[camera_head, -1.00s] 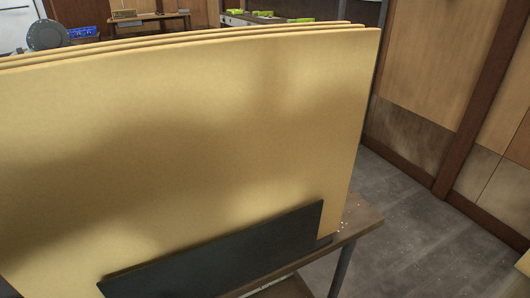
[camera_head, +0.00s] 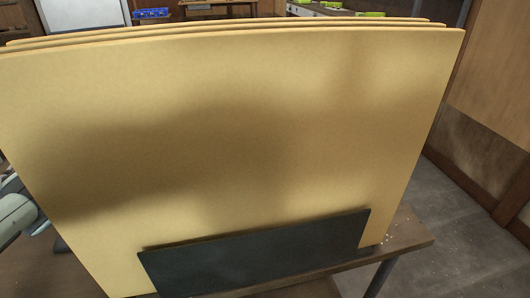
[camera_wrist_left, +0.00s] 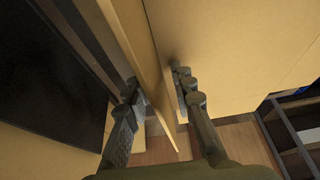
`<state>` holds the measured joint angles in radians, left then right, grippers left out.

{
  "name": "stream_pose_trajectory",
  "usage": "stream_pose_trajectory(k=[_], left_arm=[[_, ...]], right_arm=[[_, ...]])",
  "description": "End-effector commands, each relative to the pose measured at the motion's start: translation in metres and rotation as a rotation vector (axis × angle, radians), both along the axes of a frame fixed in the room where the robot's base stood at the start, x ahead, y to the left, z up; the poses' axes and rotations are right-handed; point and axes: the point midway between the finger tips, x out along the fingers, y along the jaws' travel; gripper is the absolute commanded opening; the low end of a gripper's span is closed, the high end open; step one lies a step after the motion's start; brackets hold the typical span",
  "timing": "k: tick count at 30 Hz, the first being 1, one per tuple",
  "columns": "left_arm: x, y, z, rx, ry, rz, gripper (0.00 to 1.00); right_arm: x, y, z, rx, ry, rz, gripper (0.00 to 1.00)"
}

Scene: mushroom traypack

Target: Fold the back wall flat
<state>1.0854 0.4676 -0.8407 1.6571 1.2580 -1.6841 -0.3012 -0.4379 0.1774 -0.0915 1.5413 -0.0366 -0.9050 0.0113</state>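Large tan cardboard sheets (camera_head: 240,130) stand upright, close together, and fill most of the head view. Which of them, if any, is the back wall I cannot tell. In the left wrist view my left gripper (camera_wrist_left: 158,85) has its fingers apart. A thin tan panel (camera_wrist_left: 143,62) runs edge-on between them, close to the left finger. A gap shows between the panel and the right finger, which lies near a broad tan surface (camera_wrist_left: 235,50). In the head view part of my arm shows at the left edge, but its fingers do not. My right gripper is not in view.
A dark holder (camera_head: 255,258) stands at the foot of the sheets on a wooden table (camera_head: 405,238). Grey floor is open at right, by a wood-panelled wall. A blue crate (camera_head: 150,14) and green items are far behind. A dark shelf (camera_wrist_left: 290,125) shows at the wrist view's right.

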Motion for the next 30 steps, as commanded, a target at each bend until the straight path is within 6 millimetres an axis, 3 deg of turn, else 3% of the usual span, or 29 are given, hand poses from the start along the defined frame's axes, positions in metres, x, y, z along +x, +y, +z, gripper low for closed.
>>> stream_pose_trajectory(k=[6,12,30], left_arm=[[0.0001,-0.0003,-0.0006,0.0,0.0,0.0,0.24],[0.0001,-0.0002,-0.0005,0.0,0.0,0.0,0.01],[-0.0033,-0.0004,-0.0011,0.025,-0.07,-0.003,0.0]], right_arm=[[0.0004,0.0001,-0.0001,0.0,-0.001,0.001,0.0],[0.0004,0.0001,-0.0001,0.0,-0.001,0.001,0.0],[0.0003,0.0,0.0,0.0,0.0,0.0,0.0]])
